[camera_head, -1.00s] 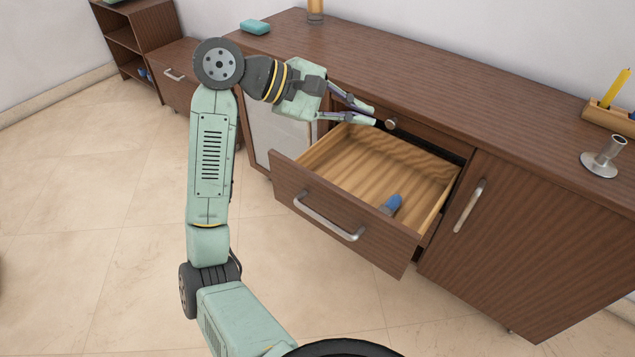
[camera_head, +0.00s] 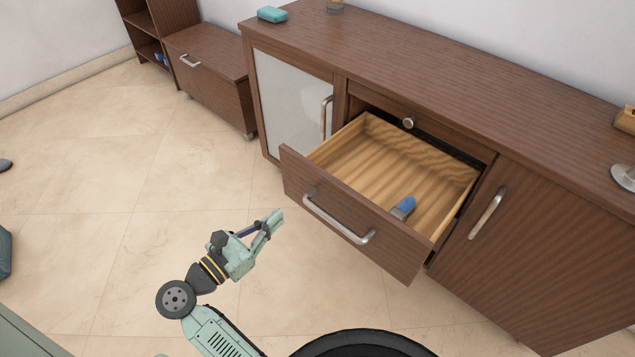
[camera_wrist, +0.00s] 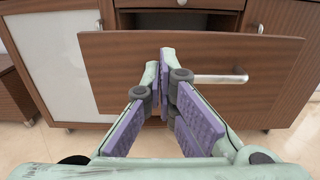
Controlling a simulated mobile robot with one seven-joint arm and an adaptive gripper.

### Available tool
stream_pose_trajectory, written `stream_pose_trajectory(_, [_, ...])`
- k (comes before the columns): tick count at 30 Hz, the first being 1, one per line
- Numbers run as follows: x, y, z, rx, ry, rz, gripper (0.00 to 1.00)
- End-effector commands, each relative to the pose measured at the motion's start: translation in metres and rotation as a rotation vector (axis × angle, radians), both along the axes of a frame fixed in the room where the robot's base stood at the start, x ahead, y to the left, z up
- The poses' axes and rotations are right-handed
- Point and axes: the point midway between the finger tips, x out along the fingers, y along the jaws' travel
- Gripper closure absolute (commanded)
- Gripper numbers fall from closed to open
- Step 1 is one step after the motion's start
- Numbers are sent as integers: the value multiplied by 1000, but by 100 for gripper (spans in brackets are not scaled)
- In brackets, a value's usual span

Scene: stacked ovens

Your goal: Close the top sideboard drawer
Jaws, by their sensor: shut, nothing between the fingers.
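The sideboard (camera_head: 470,75) has a narrow top drawer with a round knob (camera_head: 408,123); its front looks flush with the cabinet. Below it, a wide wooden drawer (camera_head: 365,165) with a bar handle (camera_head: 338,220) stands pulled far out. In the wrist view the wide drawer's front (camera_wrist: 115,65) and its handle (camera_wrist: 222,79) lie ahead of my fingers. My gripper (camera_head: 276,220) is shut and empty, in front of the wide drawer and left of its handle, apart from it in the head view. In the wrist view my fingertips (camera_wrist: 160,62) overlap the drawer front; contact is unclear.
A blue-ended object (camera_head: 403,208) lies inside the open drawer. A glass-fronted door (camera_head: 290,95) is left of the drawers and a wooden door (camera_head: 530,225) right. A teal block (camera_head: 272,14) sits on the top. A low cabinet (camera_head: 210,80) stands left.

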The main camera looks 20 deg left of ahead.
Motion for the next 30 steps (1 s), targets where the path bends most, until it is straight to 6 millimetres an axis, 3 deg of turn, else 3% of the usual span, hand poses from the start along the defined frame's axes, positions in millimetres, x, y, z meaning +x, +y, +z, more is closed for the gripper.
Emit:
stream_pose_trajectory(18, [110,-41,4,1,0,-5,100])
stream_pose_trajectory(24, [124,-45,2,3,-1,-4,100])
stream_pose_trajectory(30, [126,-46,1,3,-1,-3,100])
